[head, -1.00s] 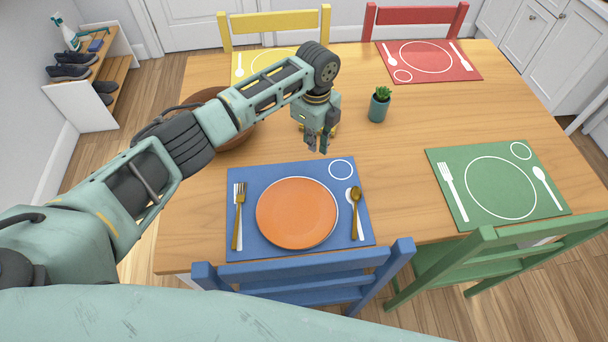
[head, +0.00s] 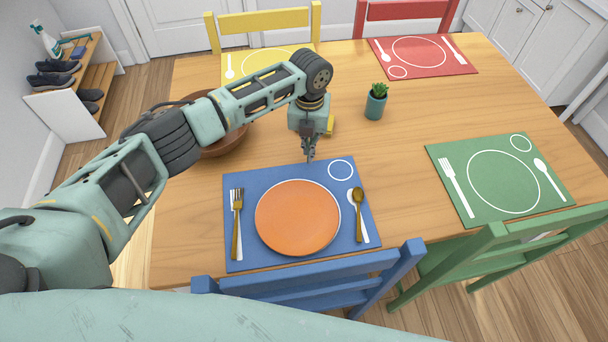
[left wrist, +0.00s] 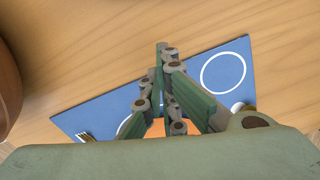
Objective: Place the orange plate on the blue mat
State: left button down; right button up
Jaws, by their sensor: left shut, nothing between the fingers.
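The orange plate (head: 297,217) lies flat on the blue mat (head: 236,254), over the mat's printed plate circle. A gold fork (head: 237,222) lies on the mat left of the plate, and a gold spoon (head: 358,212) lies right of it. My left gripper (head: 309,158) is above the far edge of the mat, shut and empty, apart from the plate. In the left wrist view, my left gripper (left wrist: 162,48) points over the blue mat (left wrist: 105,112) and hides most of the plate. My right gripper is not in view.
A brown bowl (head: 226,141) sits behind my left arm. A small potted plant (head: 375,103) stands right of my left gripper. Green (head: 467,206), red (head: 461,66) and yellow (head: 230,57) mats lie around the table. The blue chair (head: 318,283) stands at the near edge. The table centre right is clear.

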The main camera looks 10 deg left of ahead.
aim_at(304, 185)
pick_arm(q)
jog(key=s+p, duration=0.1)
jog(key=s, duration=0.2)
jog(key=s+p, duration=0.1)
jog(key=s, duration=0.2)
jog(key=s+p, duration=0.2)
jog(key=s, duration=0.1)
jog(key=shift+s+d+r, duration=0.1)
jog(key=shift+s+d, duration=0.1)
jog(key=shift+d, duration=0.2)
jog(key=shift+f+p, duration=0.25)
jog(key=shift+p, duration=0.05)
jog(key=shift+f, duration=0.7)
jog(key=shift+w+b, duration=0.55)
jog(key=shift+w, duration=0.15)
jog(key=shift+r, duration=0.1)
